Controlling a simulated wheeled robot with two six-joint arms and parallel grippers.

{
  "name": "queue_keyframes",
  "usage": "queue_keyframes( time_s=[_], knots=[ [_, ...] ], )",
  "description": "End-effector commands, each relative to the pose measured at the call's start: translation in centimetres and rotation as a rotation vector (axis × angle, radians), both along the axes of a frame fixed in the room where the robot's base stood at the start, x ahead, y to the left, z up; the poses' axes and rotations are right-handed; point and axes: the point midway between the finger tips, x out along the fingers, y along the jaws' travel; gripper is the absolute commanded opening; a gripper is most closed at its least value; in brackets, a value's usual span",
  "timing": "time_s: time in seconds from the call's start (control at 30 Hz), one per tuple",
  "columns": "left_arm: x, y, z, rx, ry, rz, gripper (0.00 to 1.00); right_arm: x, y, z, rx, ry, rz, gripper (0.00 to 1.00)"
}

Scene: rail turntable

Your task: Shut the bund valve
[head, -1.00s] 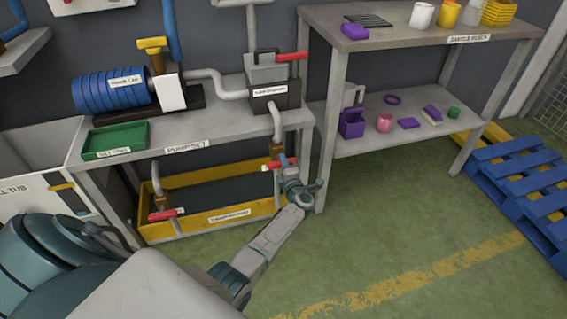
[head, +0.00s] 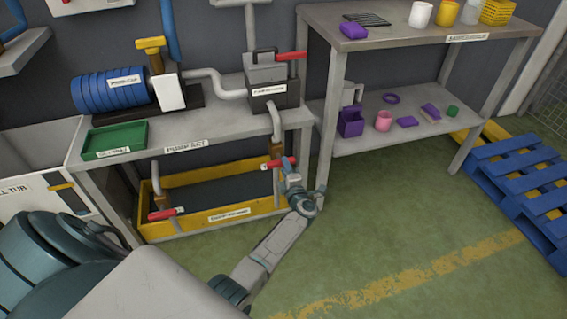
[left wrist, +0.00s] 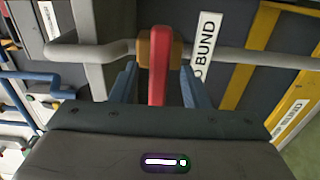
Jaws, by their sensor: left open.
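A valve with a brass body (head: 276,149) and a red lever handle (head: 279,162) sits on the pipe under the right end of the pump bench. In the left wrist view the red handle (left wrist: 158,64) points toward my palm, in front of the brass body (left wrist: 145,47) on a grey pipe. My left gripper (head: 288,172) is at this handle. Its blue fingers (left wrist: 160,82) are open, one on each side of the handle; whether either touches cannot be told. A label ending in "BUND" (left wrist: 208,40) shows beside the valve. My right gripper is not in view.
A yellow-edged bund tray (head: 205,224) lies below the bench (head: 225,135). Another red-handled valve (head: 166,213) is at its left. A third red lever (head: 291,57) is on the bench-top unit. A bench leg (head: 326,150) stands close right of my gripper. Green floor (head: 400,220) is open.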

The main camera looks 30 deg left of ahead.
Motion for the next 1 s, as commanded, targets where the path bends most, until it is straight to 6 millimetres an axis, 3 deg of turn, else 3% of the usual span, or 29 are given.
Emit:
queue_keyframes(
  time_s=[0.1,0.4,1.0],
  knots=[
    [-1.9,-2.2,0.0,-0.004,0.001,-0.001,0.42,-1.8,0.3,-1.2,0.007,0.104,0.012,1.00],
    [-4.6,-5.5,0.0,-0.001,0.000,-0.001,0.42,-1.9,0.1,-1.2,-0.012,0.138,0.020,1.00],
    [-4.9,-5.8,0.0,0.001,-0.001,-0.001,0.42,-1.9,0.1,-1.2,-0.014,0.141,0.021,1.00]
  ],
)
